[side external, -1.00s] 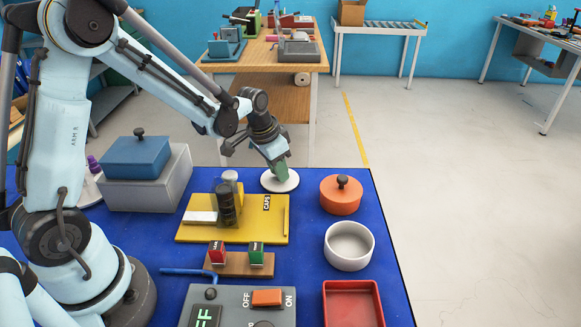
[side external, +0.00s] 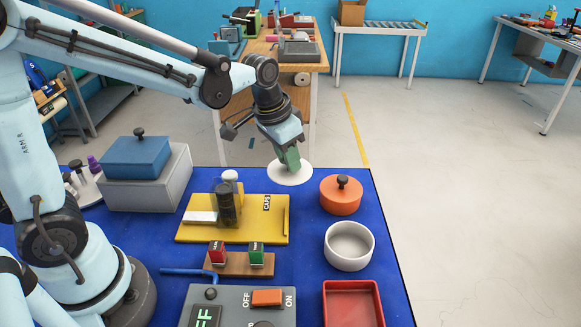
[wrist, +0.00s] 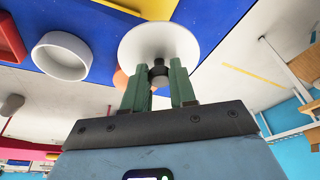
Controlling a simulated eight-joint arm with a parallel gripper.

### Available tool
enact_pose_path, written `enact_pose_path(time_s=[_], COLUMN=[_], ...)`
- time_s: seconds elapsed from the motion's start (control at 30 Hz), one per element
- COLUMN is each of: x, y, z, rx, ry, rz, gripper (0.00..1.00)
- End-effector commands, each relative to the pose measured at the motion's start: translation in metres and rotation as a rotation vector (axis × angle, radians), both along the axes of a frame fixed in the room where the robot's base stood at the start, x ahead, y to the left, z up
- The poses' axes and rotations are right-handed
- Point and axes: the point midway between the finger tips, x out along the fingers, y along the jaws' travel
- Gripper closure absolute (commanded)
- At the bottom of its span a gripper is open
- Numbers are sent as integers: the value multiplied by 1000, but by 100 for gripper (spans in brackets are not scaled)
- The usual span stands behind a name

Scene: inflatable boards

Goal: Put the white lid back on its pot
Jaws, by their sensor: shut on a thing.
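The white lid (side external: 291,176) is a flat round disc with a dark knob (wrist: 158,73) on its face. My gripper (side external: 291,160) is shut on the lid's knob, with a green finger on either side of it in the wrist view (wrist: 158,88). The lid is in the air near the back edge of the blue table. The white pot (side external: 349,246) stands open and empty at the right of the table, in front of the orange pot and apart from the lid. It also shows in the wrist view (wrist: 62,55).
An orange lidded pot (side external: 341,195) stands between the lid and the white pot. A red tray (side external: 353,305) lies in front. A yellow board (side external: 270,236) with a dark cylinder and a stamp rack (side external: 238,264) are left of the pots. A blue lidded box (side external: 137,157) is at far left.

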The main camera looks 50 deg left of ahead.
Motion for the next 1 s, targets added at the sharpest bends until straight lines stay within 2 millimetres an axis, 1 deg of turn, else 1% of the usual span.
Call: enact_pose_path(time_s=[0.03,0.2,0.37,0.47,0.57,0.8,0.9,1.0], x=[-4,-13,-15,-14,-12,-12,-14,-16], y=[-9,-29,-43,-59,-81,-140,-159,-172], z=[6,19,24,25,24,21,20,19], rx=[1,0,-1,0,1,5,5,3], ry=[0,0,4,13,25,24,16,7], rz=[-6,-2,16,62,137,351,423,477], gripper=[100,100,100,100,100,100,100,100])
